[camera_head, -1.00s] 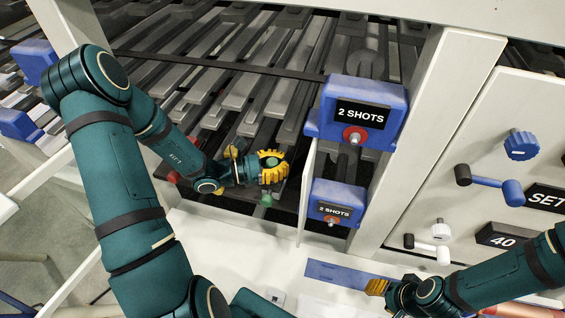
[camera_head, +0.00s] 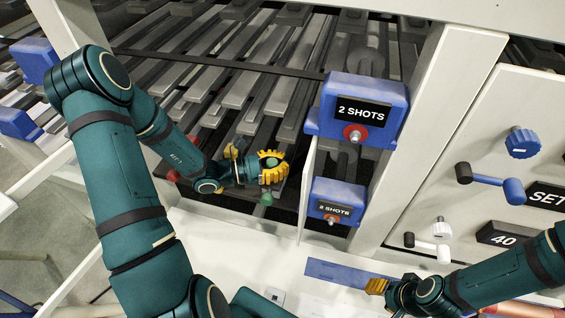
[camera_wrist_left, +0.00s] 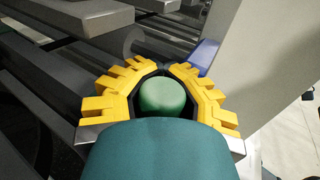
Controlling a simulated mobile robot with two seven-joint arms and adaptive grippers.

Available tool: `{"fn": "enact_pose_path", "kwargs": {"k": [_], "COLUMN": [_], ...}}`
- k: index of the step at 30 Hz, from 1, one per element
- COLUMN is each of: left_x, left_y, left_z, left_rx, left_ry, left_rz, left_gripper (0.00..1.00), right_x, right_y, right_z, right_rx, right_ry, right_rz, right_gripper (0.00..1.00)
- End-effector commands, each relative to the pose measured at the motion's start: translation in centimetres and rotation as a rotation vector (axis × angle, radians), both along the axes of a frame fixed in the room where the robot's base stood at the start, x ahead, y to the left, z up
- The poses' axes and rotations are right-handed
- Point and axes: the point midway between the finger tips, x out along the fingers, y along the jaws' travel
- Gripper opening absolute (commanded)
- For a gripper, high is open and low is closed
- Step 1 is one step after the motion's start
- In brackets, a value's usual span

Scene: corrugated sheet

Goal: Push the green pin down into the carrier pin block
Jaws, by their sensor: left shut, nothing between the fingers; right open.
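A light green pin (camera_head: 266,199) shows in the head view just below my left gripper, low in the dark recess of the machine. My left gripper (camera_head: 272,168) has yellow toothed fingers and is shut, close above the pin. I cannot tell whether they touch. In the left wrist view the shut fingers (camera_wrist_left: 160,75) curve around a green rounded top (camera_wrist_left: 162,95). I cannot tell whether that top is the pin. The carrier pin block is not clearly visible, mostly hidden in shadow and behind the gripper. My right gripper (camera_head: 377,286) is open and empty at the lower right.
Two blue blocks labelled "2 SHOTS", an upper one (camera_head: 388,98) and a lower one (camera_head: 350,192), stand right of my left gripper, with a thin white panel (camera_head: 306,190) between. Grey bars (camera_head: 245,85) fill the space behind. A white panel with knobs and levers (camera_head: 490,181) stands at right.

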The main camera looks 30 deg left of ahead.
Motion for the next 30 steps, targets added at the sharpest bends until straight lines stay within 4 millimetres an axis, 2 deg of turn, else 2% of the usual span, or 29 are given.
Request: {"fn": "enact_pose_path", "kwargs": {"k": [20,21,24,30], "left_x": [0.0,0.0,0.0,0.0], "left_y": [0.0,0.0,0.0,0.1], "left_z": [-1.6,-1.6,-1.6,-1.6], "left_rx": [0.000,0.000,0.001,0.002], "left_ry": [0.000,0.000,0.001,0.002], "left_rz": [0.000,0.000,0.001,0.003], "left_gripper": [0.00,0.08,0.40,0.40], "right_x": [0.0,0.0,0.0,0.0], "right_y": [0.0,0.0,0.0,0.0], "right_z": [-1.1,-1.1,-1.0,-1.1], "right_rx": [0.000,0.000,0.000,0.000], "right_ry": [0.000,0.000,0.000,0.000], "right_rz": [0.000,0.000,0.000,0.000], "right_gripper": [0.47,0.47,0.47,0.47]}}
